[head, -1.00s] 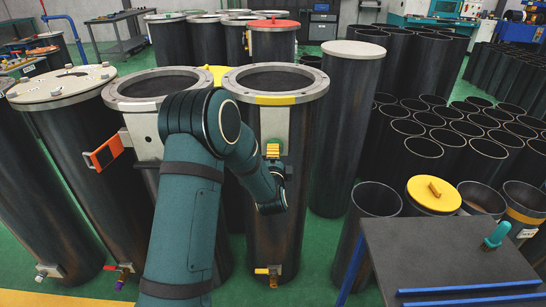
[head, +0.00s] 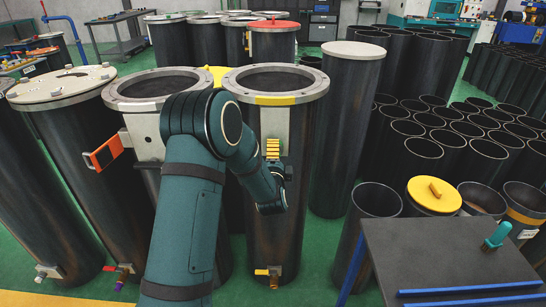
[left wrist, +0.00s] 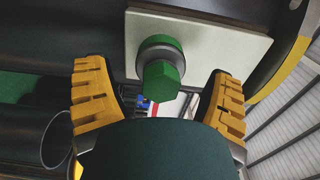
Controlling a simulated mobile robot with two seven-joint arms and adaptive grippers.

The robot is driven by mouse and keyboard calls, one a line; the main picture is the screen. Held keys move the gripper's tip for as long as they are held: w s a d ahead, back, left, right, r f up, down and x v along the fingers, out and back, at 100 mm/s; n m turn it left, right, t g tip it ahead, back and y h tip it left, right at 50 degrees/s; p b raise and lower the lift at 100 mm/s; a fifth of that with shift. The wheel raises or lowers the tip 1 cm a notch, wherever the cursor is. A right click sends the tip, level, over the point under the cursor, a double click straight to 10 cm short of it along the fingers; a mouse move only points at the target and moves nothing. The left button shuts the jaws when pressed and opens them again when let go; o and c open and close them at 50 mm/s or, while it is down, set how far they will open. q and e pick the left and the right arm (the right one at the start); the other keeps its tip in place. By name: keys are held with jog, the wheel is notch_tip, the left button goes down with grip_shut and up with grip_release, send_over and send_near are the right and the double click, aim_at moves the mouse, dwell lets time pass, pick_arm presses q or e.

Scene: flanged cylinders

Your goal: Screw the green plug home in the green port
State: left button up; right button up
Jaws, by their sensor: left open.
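The green plug (left wrist: 161,82), with a hexagonal head, shows in the left wrist view. It sits at a dark grey collar with green behind its upper edge, which I take for the green port (left wrist: 164,43), on a white plate (left wrist: 215,45). How deep the plug sits is hard to tell. My left gripper (left wrist: 158,98) is open, its yellow-orange fingers apart on either side of the plug, with visible gaps. In the head view the left gripper (head: 273,152) is at the plate on the front of a dark flanged cylinder (head: 298,170); the plug is hidden there. My right gripper is not in view.
Other flanged cylinders stand close on the left, one with an orange bracket (head: 104,153). A tall capped cylinder (head: 347,130) stands just right.

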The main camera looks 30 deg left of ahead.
pick_arm(q)
jog(key=shift+f, duration=0.25)
jog(key=v, duration=0.7)
dwell(1.1)
dwell(0.5)
jog(key=s+d+f+n+g+h, duration=0.3)
jog(key=d+f+h, duration=0.1)
jog(key=d+f, duration=0.4)
jog(key=s+d+f+n+g+h, duration=0.25)
jog(key=d+f+h, duration=0.2)
jog(key=f, duration=0.45)
jog(key=s+d+f+n+g+h, duration=0.2)
jog(key=s+d+f+n+g, duration=0.2)
jog(key=s+d, duration=0.2)
jog(key=s+d+f+n+g+h, duration=0.3)
jog(key=s+d, duration=0.4)
jog(key=s, duration=0.4)
jog(key=shift+d+f+n+g, duration=0.2)
jog(key=shift+f+n+g, duration=0.25)
jog(key=shift+f, duration=0.45)
